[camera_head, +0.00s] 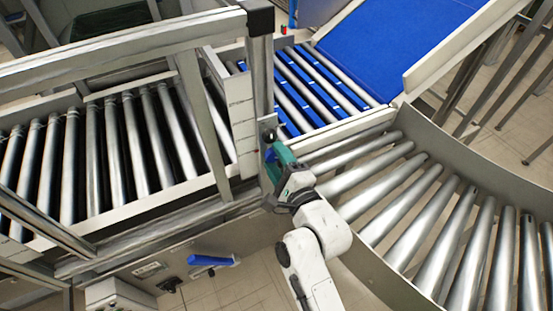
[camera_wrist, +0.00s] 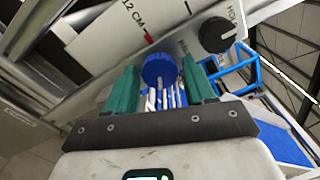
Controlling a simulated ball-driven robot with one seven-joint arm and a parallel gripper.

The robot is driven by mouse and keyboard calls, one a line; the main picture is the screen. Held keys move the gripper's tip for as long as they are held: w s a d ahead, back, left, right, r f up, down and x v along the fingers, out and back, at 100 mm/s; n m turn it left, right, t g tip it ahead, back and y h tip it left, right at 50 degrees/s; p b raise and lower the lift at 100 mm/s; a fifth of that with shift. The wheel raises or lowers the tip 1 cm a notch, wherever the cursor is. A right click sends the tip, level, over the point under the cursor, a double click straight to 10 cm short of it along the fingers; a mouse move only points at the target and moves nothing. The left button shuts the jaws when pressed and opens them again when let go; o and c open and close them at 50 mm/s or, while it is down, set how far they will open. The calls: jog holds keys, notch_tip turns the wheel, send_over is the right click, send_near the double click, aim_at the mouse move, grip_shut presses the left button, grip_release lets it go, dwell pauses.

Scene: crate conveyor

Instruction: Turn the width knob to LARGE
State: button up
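A round blue knob (camera_wrist: 159,68) sits on a pale panel (camera_wrist: 110,32) in the wrist view.
Steel rollers (camera_head: 130,140) lie left behind a metal frame (camera_head: 130,50). A curved roller conveyor (camera_head: 420,220) is right of my arm. A blue belt (camera_head: 400,40) slopes up at the back. A blue-handled object (camera_head: 210,260) is below the left conveyor.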

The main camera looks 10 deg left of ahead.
jog(key=shift+o, duration=1.1)
jog(key=shift+s, duration=0.15)
jog(key=b+v, duration=0.2)
jog(key=v, duration=0.8)
jog(key=shift+s+d+b, duration=0.2)
jog(key=shift+d+b, duration=0.05)
jog(key=shift+b, duration=0.1)
